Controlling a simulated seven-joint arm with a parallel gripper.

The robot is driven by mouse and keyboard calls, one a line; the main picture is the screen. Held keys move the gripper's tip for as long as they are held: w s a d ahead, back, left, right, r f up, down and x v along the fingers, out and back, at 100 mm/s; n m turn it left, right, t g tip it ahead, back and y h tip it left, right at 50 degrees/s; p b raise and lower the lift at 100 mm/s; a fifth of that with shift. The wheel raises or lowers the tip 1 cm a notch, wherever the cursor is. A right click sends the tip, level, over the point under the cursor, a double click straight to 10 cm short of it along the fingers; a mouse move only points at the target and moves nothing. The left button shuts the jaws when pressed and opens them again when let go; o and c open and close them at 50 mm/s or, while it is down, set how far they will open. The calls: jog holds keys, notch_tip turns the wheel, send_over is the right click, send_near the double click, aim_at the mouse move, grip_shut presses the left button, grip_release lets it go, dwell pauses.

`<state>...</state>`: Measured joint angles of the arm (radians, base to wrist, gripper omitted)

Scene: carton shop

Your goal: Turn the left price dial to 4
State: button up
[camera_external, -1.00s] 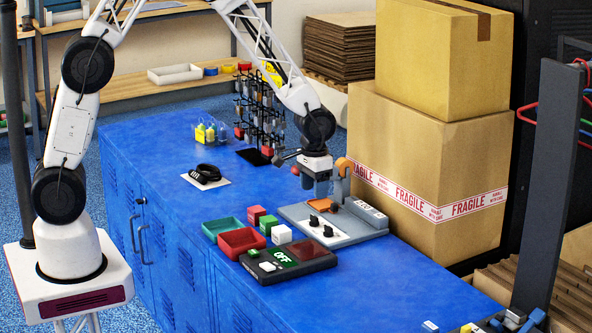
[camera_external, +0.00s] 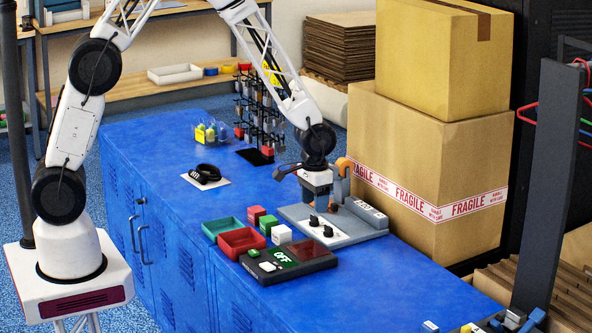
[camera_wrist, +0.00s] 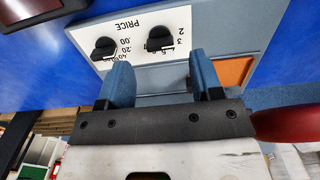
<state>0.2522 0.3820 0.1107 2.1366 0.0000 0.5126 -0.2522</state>
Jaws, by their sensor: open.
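The grey-blue price unit (camera_external: 352,237) lies on the blue bench, with two black dials on a white plate. In the wrist view its PRICE label (camera_wrist: 127,27) is upside down. The dial with whole numbers (camera_wrist: 160,40) is at picture right, with 2 and 3 readable beside it. The dial with decimals (camera_wrist: 105,48) is at picture left. The pointer settings are too small to read surely. The dials also show in the external view (camera_external: 314,221) (camera_external: 328,231). My gripper (camera_wrist: 160,76) is open and empty, its blue fingers apart, just short of the whole-number dial.
An orange patch (camera_wrist: 231,72) is on the unit beside one finger. A dark box reading OFF (camera_external: 288,260), red and green trays (camera_external: 242,241) and small blocks (camera_external: 281,234) lie nearby. Large cartons (camera_external: 430,180) stand close behind the unit.

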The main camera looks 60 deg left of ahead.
aim_at(314, 215)
jog(key=shift+f, duration=2)
jog(key=c, duration=0.9)
jog(key=shift+c, duration=0.2)
jog(key=shift+m, duration=0.4)
jog(key=m, duration=1.1)
